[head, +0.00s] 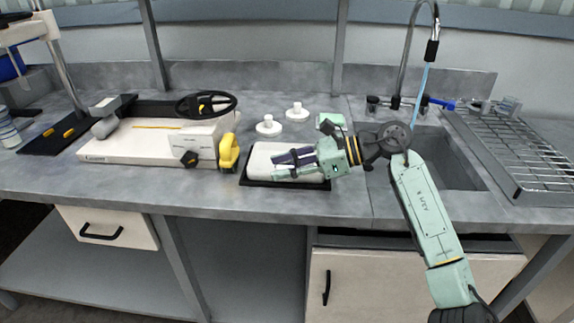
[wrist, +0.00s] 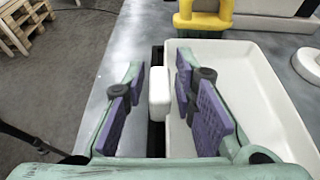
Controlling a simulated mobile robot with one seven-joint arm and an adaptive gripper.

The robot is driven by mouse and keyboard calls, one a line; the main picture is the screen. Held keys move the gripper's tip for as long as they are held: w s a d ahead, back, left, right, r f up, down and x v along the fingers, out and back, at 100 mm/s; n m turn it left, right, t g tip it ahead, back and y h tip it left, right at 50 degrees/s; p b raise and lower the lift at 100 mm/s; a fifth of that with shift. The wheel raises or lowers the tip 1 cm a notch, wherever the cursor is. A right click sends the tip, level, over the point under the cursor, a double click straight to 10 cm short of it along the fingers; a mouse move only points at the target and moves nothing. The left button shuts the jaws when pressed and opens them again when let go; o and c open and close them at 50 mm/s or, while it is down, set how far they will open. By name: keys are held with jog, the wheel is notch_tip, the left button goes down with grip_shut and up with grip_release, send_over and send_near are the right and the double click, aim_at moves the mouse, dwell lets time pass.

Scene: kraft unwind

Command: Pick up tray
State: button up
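The white tray (head: 264,157) lies on a dark mat (head: 262,184) near the counter's front edge. In the wrist view the tray (wrist: 250,85) fills the right side, with a white tab (wrist: 160,92) on its left edge. My gripper (head: 290,163) reaches in from the right at the tray in the head view. In the wrist view my gripper (wrist: 160,95) is open, with its purple pads apart on either side of the tab. The left finger is outside the tray edge, the right one over the tray. Gaps show between pads and tab; the tray's far parts are partly hidden.
A sink (head: 440,160) and metal rack (head: 520,150) are at right.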

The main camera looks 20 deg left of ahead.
grip_shut()
dwell(0.5)
